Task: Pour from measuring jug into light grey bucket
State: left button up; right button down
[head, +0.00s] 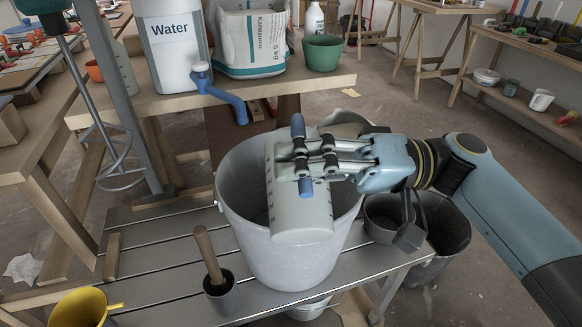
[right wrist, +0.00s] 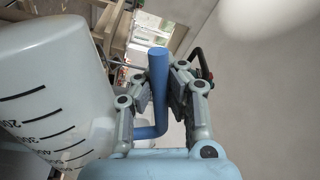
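The measuring jug (head: 303,217) is pale, with dark scale marks and a blue handle (head: 298,127). My right gripper (head: 297,161) is shut on that handle. The jug is tipped over the light grey bucket (head: 285,267), which stands on the slatted metal bench. I cannot see the jug's opening or any flow from it. The jug and gripper hide much of the bucket's inside. The right wrist view shows the handle (right wrist: 158,85) between the two fingers, with the marked jug wall (right wrist: 50,85) at the left. My left gripper is not in view.
A water container (head: 172,55) with a blue tap, a white bag (head: 250,45) and a green pot (head: 323,53) stand on the wooden table behind. A dark bucket (head: 440,240) stands at the right.

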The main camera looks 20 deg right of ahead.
aim_at(303, 126)
jog(key=shift+w+r+m+p, duration=0.25)
jog(key=shift+w+m+p, duration=0.1)
jog(key=shift+m+p, duration=0.05)
jog(key=shift+w+d+r+m, duration=0.1)
jog(key=shift+w+d+m, duration=0.1)
jog(key=shift+w+m, duration=0.45)
jog(key=shift+w+d+m, duration=0.2)
jog(key=shift+w+m, duration=0.05)
jog(key=shift+w, duration=0.7)
dwell(0.4)
jog(key=shift+w+d+r+m+p, duration=0.15)
jog(key=shift+w+r+m+p, duration=0.45)
jog(key=shift+w+m, duration=0.15)
dwell(0.4)
